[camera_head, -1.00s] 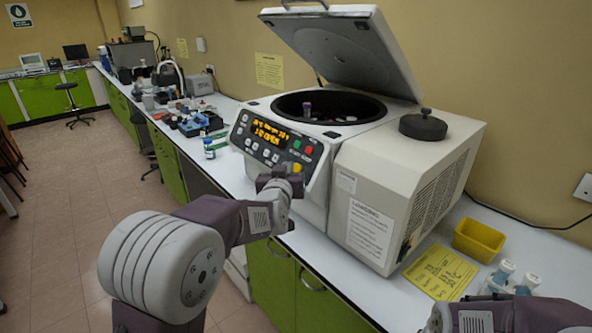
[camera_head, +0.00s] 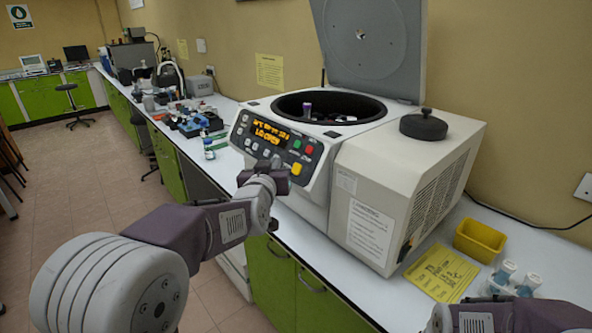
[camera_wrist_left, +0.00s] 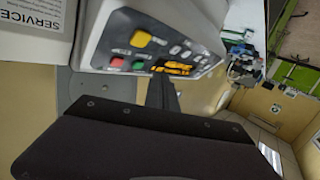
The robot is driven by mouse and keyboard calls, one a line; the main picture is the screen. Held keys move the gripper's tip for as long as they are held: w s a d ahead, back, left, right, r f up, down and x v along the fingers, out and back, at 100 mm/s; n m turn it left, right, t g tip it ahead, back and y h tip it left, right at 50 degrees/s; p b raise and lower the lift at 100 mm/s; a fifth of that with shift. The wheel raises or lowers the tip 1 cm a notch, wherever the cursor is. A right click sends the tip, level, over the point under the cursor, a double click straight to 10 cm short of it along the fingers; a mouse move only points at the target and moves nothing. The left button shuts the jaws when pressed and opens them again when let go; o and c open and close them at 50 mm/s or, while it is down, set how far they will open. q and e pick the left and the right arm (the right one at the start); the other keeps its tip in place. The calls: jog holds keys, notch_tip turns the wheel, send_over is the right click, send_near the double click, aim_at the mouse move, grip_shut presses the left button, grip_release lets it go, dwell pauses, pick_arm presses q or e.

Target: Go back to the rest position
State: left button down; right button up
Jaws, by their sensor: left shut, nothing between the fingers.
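My left gripper (camera_head: 266,172) is in front of the centrifuge's control panel (camera_head: 276,144), with its arm coming from the lower left. In the left wrist view its dark fingers (camera_wrist_left: 162,94) are shut with nothing between them, pointing towards the panel buttons. I cannot tell a small gap from contact there. The centrifuge (camera_head: 335,187) has its lid (camera_head: 375,40) standing open. A purple-capped tube (camera_head: 307,108) shows in the dark bowl. Part of my right arm is at the bottom right; its gripper is out of the picture.
A yellow tray (camera_head: 479,240), a yellow sheet (camera_head: 441,273) and blue-capped bottles (camera_head: 505,271) lie on the right. A small bottle (camera_head: 209,148) and lab clutter stand on the bench further left.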

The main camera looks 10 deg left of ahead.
dwell(0.3)
pick_arm(q)
jog(key=s+f+g+p, duration=0.2)
jog(key=s+f+g, duration=0.5)
jog(key=s+f, duration=0.5)
jog(key=s+f+m+g+h+p, duration=0.1)
jog(key=s+f+g+p, duration=0.2)
jog(key=s+f+g, duration=0.5)
jog(key=s+f, duration=0.4)
jog(key=s, duration=0.6)
jog(key=shift+s+d+m, duration=0.15)
jog(key=shift+s+m, duration=0.05)
jog(key=shift+m, duration=0.1)
jog(key=shift+w, duration=0.1)
